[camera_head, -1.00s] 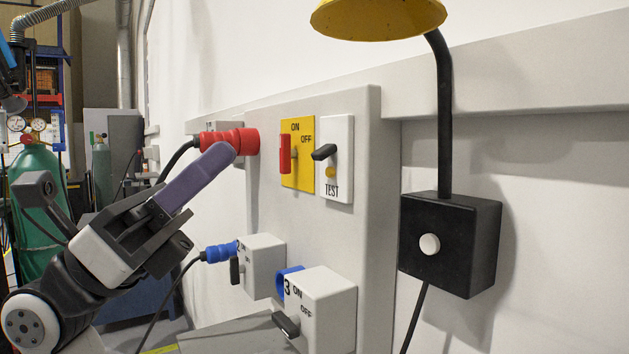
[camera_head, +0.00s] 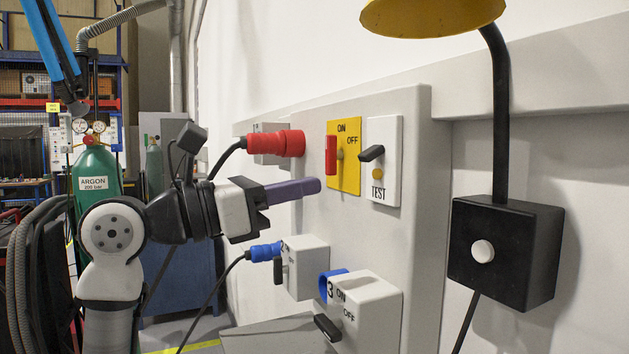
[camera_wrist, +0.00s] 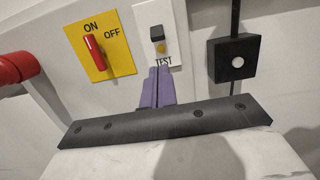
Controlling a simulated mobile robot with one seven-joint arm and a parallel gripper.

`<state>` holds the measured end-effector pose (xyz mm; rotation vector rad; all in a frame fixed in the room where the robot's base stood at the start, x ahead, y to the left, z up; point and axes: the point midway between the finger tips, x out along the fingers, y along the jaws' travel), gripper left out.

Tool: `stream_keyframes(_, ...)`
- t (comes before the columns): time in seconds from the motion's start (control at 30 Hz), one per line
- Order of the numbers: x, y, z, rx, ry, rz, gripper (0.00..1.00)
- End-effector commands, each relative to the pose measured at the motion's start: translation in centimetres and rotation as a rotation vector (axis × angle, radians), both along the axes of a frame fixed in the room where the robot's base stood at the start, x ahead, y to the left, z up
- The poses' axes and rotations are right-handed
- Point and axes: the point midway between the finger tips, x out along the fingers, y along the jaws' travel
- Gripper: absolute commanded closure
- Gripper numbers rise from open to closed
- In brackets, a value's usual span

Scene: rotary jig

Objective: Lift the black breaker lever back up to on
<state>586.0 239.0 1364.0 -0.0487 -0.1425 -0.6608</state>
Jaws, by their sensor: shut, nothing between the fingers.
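The grey box marked 3 (camera_head: 368,308), with ON and OFF labels, has a black lever (camera_head: 327,327) low on its left side, sticking out and slightly down. Another grey box (camera_head: 308,262) has a black lever (camera_head: 278,271) hanging down. My gripper (camera_head: 316,186) is shut and empty. In the wrist view the fingers (camera_wrist: 158,85) overlap the TEST plate's lower part.
A red switch (camera_head: 331,156) sits on the yellow plate (camera_head: 349,178). A red plug (camera_head: 287,143) and a blue plug (camera_head: 265,251) with cables stick out at left. A black box (camera_head: 530,255) with a white button and yellow lamp (camera_head: 430,15) is at right.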

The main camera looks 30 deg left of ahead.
Motion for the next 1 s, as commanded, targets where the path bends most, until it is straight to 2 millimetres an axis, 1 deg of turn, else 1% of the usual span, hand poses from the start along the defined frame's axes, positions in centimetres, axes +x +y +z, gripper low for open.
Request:
stream_keyframes(0.03,0.7,-0.6,0.4,0.002,0.000,-0.003,1.00)
stream_keyframes(0.2,3.2,-2.6,1.0,0.001,0.000,-0.004,1.00)
stream_keyframes(0.3,4.5,-3.6,1.2,-0.001,0.000,-0.003,1.00)
stream_keyframes(0.43,5.7,-4.5,1.3,-0.001,0.000,-0.002,1.00)
stream_keyframes(0.6,6.4,-5.0,1.3,-0.001,-0.002,0.000,1.00)
stream_keyframes(1.0,6.4,-5.0,1.3,0.002,0.002,0.000,1.00)
